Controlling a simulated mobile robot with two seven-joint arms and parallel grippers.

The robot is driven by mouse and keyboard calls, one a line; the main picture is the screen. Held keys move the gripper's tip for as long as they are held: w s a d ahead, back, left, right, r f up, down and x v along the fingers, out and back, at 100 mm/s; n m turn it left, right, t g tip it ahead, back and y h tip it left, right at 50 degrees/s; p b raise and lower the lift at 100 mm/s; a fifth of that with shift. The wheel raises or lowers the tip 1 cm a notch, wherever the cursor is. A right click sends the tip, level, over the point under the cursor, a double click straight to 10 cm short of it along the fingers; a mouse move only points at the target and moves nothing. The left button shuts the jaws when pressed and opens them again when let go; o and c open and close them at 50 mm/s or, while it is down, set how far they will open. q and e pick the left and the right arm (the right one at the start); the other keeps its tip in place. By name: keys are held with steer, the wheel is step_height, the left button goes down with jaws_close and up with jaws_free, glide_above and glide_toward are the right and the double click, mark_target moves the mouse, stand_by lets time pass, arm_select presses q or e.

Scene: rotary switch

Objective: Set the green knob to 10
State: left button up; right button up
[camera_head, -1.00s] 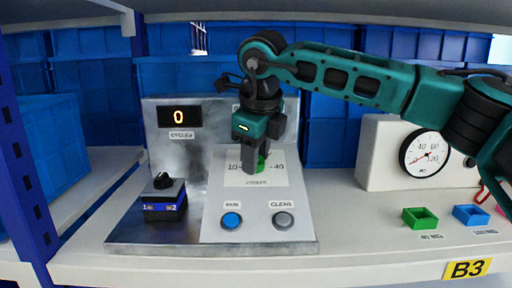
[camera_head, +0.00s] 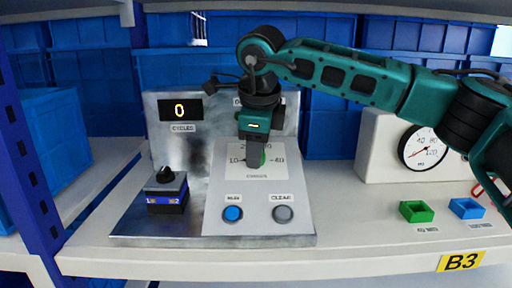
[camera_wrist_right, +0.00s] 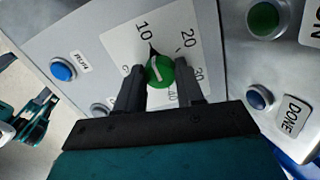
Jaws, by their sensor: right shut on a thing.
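The green knob (camera_wrist_right: 159,71) sits on a white dial plate (camera_wrist_right: 118,45) and is plain in the right wrist view. Its black pointer tip is turned towards the 10 mark, with 20 further right. My right gripper (camera_wrist_right: 162,92) is shut on the knob, one dark finger on each side. In the head view the right gripper (camera_head: 256,164) comes down from above and hides most of the knob (camera_head: 265,158). A teal and black part at the lower left of the right wrist view looks like my other arm; its jaws are unclear.
The panel has a display (camera_head: 181,110) reading 0, a blue button (camera_head: 232,214) and a grey CLEAR button (camera_head: 283,214). A black switch box (camera_head: 166,193) stands at the left. A gauge box (camera_head: 381,150) and green and blue trays (camera_head: 416,211) are at the right.

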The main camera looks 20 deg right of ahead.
steer(key=o, duration=0.8)
steer(key=shift+c, duration=0.2)
steer(key=shift+r, duration=0.1)
steer(key=v, duration=0.7)
steer(key=shift+r, duration=0.2)
steer(key=shift+s, duration=0.15)
